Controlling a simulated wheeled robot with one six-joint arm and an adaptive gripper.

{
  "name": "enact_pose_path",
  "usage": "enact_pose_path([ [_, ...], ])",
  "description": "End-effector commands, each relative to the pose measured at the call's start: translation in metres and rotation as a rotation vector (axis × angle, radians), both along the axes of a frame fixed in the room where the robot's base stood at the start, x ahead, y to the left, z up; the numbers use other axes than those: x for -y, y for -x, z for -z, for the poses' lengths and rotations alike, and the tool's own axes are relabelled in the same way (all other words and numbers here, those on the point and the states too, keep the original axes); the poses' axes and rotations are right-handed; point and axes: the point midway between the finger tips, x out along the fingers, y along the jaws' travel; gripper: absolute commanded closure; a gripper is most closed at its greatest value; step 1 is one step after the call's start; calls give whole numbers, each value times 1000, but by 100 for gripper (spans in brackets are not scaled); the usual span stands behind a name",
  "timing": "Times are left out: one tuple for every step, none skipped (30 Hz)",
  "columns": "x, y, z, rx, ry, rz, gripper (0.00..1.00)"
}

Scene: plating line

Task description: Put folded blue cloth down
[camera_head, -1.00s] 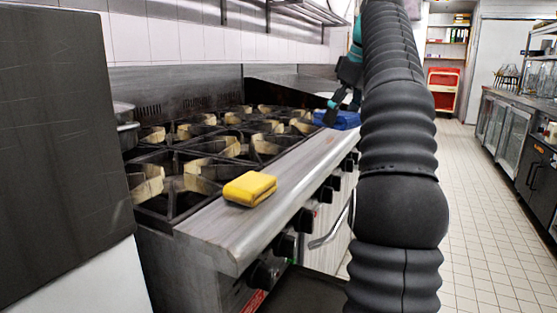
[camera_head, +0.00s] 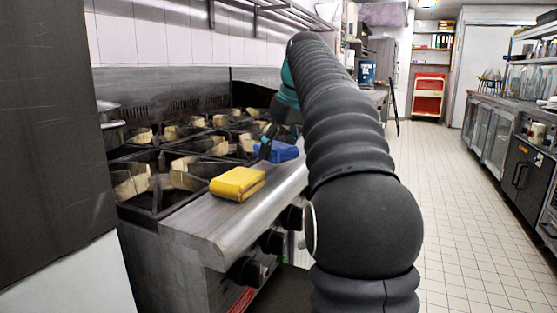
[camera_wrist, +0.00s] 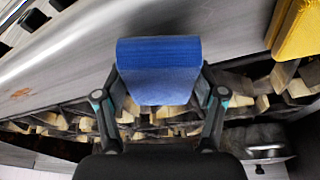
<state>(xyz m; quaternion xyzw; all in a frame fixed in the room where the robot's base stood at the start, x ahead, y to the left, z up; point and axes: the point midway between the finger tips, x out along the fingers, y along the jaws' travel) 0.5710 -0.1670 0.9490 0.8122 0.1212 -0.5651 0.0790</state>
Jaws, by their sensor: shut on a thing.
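The folded blue cloth (camera_head: 277,151) is in my gripper (camera_head: 268,143), over the steel front ledge of the stove (camera_head: 222,217). In the wrist view the blue cloth (camera_wrist: 160,68) sits between the two fingers of my gripper (camera_wrist: 160,100), which are shut on it. I cannot tell whether its underside touches the ledge. A folded yellow cloth (camera_head: 238,183) lies flat on the ledge, nearer the camera than the blue one. It also shows at the top right of the wrist view (camera_wrist: 298,30).
Burner grates (camera_head: 170,165) fill the stove top behind the ledge. Black knobs (camera_head: 270,241) line its front. A dark panel (camera_head: 45,130) stands at the left. The tiled floor (camera_head: 450,220) at the right is clear. My arm hides the ledge's far end.

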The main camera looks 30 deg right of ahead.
Motion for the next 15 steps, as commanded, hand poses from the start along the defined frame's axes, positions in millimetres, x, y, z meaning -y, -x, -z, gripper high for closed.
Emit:
enact_pose_path([
  [0, 1, 10, -2, -1, 1, 84],
  [0, 1, 13, -1, -1, 1, 84],
  [0, 1, 16, -1, 0, 1, 84],
  [0, 0, 18, -1, 0, 0, 84],
  [0, 1, 18, 0, 0, 0, 84],
  [0, 1, 18, 0, 0, 0, 84],
  [0, 0, 18, 0, 0, 0, 84],
  [0, 0, 18, 0, 1, 0, 84],
  [0, 0, 18, 0, 1, 0, 84],
  [0, 0, 18, 0, 0, 0, 84],
  [0, 0, 18, 0, 0, 0, 84],
  [0, 0, 18, 0, 0, 0, 84],
  [0, 0, 18, 0, 0, 0, 84],
  [0, 0, 19, 0, 0, 0, 84],
  [0, 0, 20, 0, 0, 0, 84],
])
